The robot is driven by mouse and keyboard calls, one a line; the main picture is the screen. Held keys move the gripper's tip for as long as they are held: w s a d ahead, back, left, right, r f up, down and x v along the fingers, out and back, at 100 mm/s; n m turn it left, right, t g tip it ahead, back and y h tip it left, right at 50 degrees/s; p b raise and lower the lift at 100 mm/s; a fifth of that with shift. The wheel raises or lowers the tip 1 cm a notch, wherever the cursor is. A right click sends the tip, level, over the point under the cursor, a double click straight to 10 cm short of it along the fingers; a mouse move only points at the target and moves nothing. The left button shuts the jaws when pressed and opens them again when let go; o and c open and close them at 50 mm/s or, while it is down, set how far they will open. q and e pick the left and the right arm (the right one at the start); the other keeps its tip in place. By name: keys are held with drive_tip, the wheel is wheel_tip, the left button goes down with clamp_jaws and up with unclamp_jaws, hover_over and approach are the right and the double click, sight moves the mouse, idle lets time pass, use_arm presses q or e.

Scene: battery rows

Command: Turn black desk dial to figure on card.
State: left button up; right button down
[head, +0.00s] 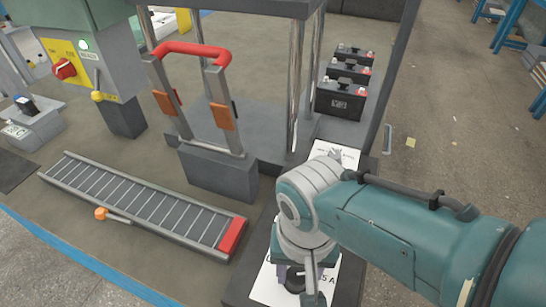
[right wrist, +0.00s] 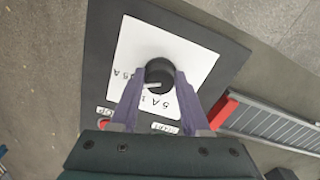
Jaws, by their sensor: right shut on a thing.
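The black dial (right wrist: 160,70) sits on a white plate (right wrist: 135,45) on a dark desk panel. A pale pointer line on its face points left in the right wrist view. Amp figures are printed around it; one ends in "5 A". My right gripper (right wrist: 160,77) is shut on the dial, one purple finger on each side. In the head view the dial (head: 294,284) shows only partly below my right wrist, with the white plate (head: 266,292) around it. A white card (head: 348,156) lies farther back; its print is too small to read and my arm partly covers it. My left gripper is not in view.
START and STOP labels (right wrist: 166,127) lie near the fingers. A roller conveyor (head: 140,205) with a red end runs left of the desk. A red-handled frame (head: 205,110) stands behind it. Several black batteries (head: 340,98) stand in a row at the back.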

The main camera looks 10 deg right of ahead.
sight(298, 277)
drive_tip(key=shift+m, duration=0.6)
drive_tip(key=shift+c, duration=1.9)
unclamp_jaws()
wheel_tip(298, 277, up, 9)
drive_tip(key=p, duration=0.6)
drive_tip(key=shift+r+p, duration=0.15)
drive_tip(key=shift+p, duration=0.2)
drive_tip(key=shift+r, duration=0.35)
